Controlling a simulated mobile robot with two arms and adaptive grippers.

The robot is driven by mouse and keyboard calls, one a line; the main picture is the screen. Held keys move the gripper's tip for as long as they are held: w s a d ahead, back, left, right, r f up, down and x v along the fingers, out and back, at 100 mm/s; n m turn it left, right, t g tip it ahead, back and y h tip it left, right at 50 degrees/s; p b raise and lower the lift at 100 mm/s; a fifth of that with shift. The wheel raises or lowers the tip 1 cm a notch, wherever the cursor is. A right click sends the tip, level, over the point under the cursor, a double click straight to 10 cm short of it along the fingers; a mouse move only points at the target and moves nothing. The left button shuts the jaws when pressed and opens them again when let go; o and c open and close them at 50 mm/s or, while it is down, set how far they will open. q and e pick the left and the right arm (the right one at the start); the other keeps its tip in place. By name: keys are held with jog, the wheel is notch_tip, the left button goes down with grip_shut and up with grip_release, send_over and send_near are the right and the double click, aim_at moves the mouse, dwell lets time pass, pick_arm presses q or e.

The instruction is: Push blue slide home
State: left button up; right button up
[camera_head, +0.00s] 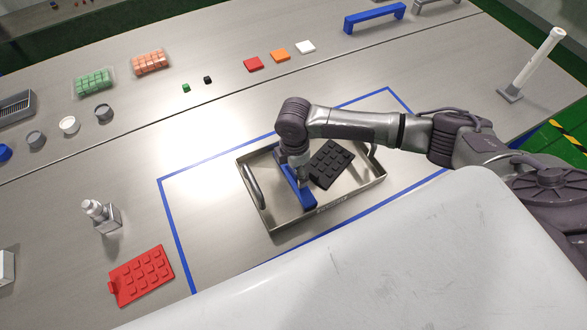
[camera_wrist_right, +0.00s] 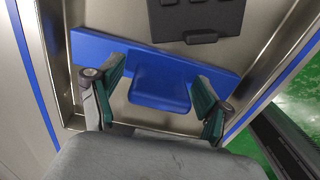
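The blue slide (camera_head: 306,195) is a long flat bar lying across the inside of a metal tray (camera_head: 258,208). In the right wrist view the slide (camera_wrist_right: 100,47) has a raised blue tab (camera_wrist_right: 160,90) in its middle. My right gripper (camera_head: 297,168) is over the slide and hides part of it. In the wrist view its fingers (camera_wrist_right: 158,88) are spread, one on each side of the tab, with small gaps that look clear. A black studded plate (camera_head: 330,163) lies in the tray beside the slide; its edge shows in the wrist view (camera_wrist_right: 195,15). My left gripper is not in view.
Blue tape (camera_head: 172,225) frames the tray on the steel table. Small tiles, cups and packs line the back. Open table lies left of the tray.

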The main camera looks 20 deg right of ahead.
notch_tip(320, 180, up, 12)
jog(key=shift+r, duration=0.1)
dwell(0.6)
dwell(0.4)
